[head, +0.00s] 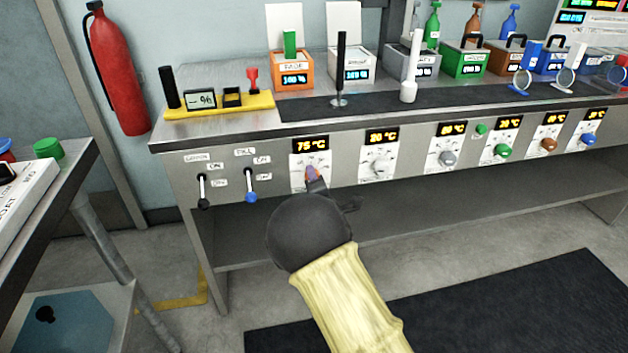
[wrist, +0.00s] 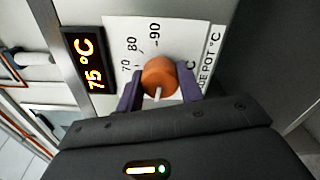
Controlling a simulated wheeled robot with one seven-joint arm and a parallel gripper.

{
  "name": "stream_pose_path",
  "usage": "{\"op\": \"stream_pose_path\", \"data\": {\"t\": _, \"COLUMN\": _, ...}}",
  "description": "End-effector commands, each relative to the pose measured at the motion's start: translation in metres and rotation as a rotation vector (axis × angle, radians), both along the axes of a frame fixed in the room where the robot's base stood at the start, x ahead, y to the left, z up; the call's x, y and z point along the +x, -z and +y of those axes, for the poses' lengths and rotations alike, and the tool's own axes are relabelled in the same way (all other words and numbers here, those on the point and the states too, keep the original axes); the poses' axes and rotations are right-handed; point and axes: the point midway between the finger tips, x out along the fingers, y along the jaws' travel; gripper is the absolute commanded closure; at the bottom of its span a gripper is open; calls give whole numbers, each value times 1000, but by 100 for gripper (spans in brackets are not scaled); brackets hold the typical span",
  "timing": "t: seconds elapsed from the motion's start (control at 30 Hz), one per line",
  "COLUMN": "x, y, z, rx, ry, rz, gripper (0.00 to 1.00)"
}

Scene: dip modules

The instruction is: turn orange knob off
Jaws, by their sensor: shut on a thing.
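The orange knob (wrist: 160,76) sits on a white dial plate on the bench's front panel, with a white pointer mark on its face. The plate's marks 70, 80 and 90 show beside it in the wrist view. The display (wrist: 88,60) reads 75 °C; it also shows in the head view (head: 310,144). My gripper (wrist: 160,90) has its two purple fingers on either side of the knob, shut on it. In the head view my gripper (head: 313,177) covers most of the knob.
Two levers, black (head: 202,190) and blue-tipped (head: 250,185), are at left. An open shelf (head: 430,195) lies below.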

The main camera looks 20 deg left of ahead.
Motion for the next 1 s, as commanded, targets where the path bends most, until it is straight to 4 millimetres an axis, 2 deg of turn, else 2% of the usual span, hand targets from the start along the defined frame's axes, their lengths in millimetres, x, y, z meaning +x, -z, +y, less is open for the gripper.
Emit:
{"op": "stream_pose_path", "data": {"t": 0.07, "x": -1, "y": 2, "z": 0, "rx": -5, "ry": -2, "rz": 3, "gripper": 86}}
{"op": "stream_pose_path", "data": {"t": 0.1, "x": -1, "y": 2, "z": 0, "rx": -5, "ry": -2, "rz": 3, "gripper": 59}}
{"op": "stream_pose_path", "data": {"t": 0.2, "x": -1, "y": 2, "z": 0, "rx": -4, "ry": -2, "rz": 3, "gripper": 41}}
{"op": "stream_pose_path", "data": {"t": 0.63, "x": -6, "y": 0, "z": -3, "rx": -1, "ry": 0, "rz": 2, "gripper": 41}}
{"op": "stream_pose_path", "data": {"t": 0.77, "x": -17, "y": -1, "z": -10, "rx": 0, "ry": 0, "rz": 2, "gripper": 41}}
{"op": "stream_pose_path", "data": {"t": 1.0, "x": -49, "y": -1, "z": -30, "rx": -2, "ry": 0, "rz": 4, "gripper": 41}}
